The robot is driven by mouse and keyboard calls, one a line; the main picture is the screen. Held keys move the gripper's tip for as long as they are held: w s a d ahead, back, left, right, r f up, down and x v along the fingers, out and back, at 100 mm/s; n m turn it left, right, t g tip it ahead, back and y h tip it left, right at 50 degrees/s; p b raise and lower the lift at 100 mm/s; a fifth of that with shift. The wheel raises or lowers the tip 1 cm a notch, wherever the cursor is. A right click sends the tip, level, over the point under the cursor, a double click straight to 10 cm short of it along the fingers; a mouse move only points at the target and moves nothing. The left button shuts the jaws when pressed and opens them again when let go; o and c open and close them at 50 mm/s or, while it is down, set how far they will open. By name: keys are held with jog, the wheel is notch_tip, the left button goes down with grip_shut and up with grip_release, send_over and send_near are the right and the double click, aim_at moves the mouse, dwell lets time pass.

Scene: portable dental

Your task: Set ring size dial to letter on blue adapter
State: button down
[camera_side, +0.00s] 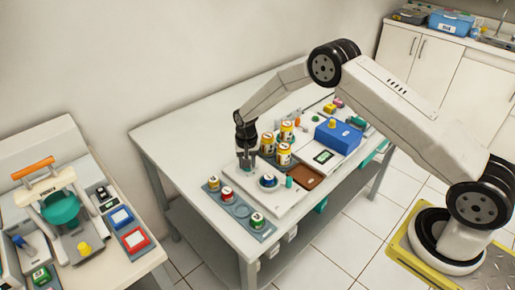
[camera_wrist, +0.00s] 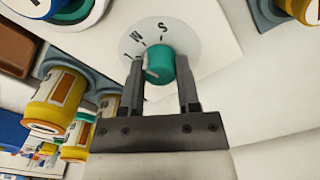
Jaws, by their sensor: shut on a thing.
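The ring size dial shows in the wrist view as a white disc (camera_wrist: 192,35) with black letters and a teal knob (camera_wrist: 161,65). An S and a W are readable; another mark at the left is partly hidden. A pale mark shows on the knob's lower left side. My gripper (camera_wrist: 160,75) is shut on the knob, one finger on each side. In the side view my gripper (camera_side: 247,166) points down at the white panel and hides the dial. A blue-and-white round piece with teal below (camera_wrist: 62,10), likely the blue adapter, is cut off at top left; its letter is unreadable.
A grey tray (camera_side: 241,211) with several coloured round pieces lies in front. A brown tray (camera_side: 308,176) and a blue box (camera_side: 338,136) are to the right. The table's left part (camera_side: 190,130) is clear.

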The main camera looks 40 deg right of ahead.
jog(key=n, duration=0.7)
dwell(0.6)
jog(key=shift+c, duration=1.6)
grip_release()
jog(key=shift+r, duration=3.95)
jog(key=shift+r, duration=0.1)
